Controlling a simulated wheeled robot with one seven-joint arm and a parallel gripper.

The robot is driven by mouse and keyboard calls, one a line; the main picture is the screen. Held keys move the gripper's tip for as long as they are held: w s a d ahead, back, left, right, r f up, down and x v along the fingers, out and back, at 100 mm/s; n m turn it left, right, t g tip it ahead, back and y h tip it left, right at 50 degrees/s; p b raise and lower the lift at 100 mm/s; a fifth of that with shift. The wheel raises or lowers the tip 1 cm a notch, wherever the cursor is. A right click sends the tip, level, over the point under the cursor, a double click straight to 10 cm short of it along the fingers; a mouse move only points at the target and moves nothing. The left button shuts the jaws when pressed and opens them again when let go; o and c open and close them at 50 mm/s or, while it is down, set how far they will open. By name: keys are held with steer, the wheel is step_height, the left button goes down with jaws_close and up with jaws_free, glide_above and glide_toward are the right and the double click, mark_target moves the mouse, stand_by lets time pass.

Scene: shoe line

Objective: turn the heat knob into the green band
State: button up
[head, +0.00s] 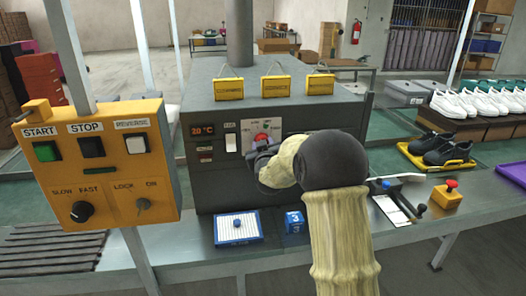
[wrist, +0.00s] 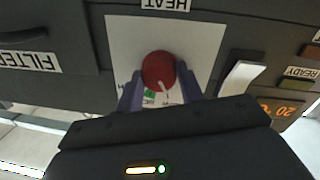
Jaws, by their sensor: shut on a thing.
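The heat knob (wrist: 158,68) is round and red, on a white plate (wrist: 125,40) under an upside-down HEAT label (wrist: 165,4) in the wrist view. Its white pointer line points down and slightly right. A green patch (wrist: 149,94) shows just left of the pointer line; the rest of the band is hidden by my gripper. My gripper (wrist: 160,80) is shut on the knob, one finger on each side. In the head view the red knob (head: 262,137) shows on the grey machine front, partly covered by my gripper (head: 266,150).
The display (head: 203,130) reads about 20 °C, with a white rocker switch (head: 231,142) beside it. A yellow control box (head: 100,165) stands at left. Black shoes (head: 440,148) sit at right.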

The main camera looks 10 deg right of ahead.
steer(key=shift+m+g+y+b, duration=0.15)
steer(key=shift+m+y+b, duration=0.2)
steer(key=shift+m+b, duration=1.75)
steer(key=shift+m+g+y+b, duration=0.15)
steer(key=shift+m+y+b, duration=0.2)
steer(key=shift+m+b, duration=1.7)
steer(key=shift+m+p, duration=0.55)
steer(key=shift+m, duration=0.1)
steer(key=o, duration=1)
steer(key=shift+s, duration=0.1)
steer(key=s, duration=0.5)
steer(key=s+r, duration=0.1)
steer(key=s, duration=0.5)
steer(key=s+b, duration=0.1)
steer(key=s, duration=0.5)
steer(key=shift+s+a+r, duration=0.1)
steer(key=shift+r, duration=0.3)
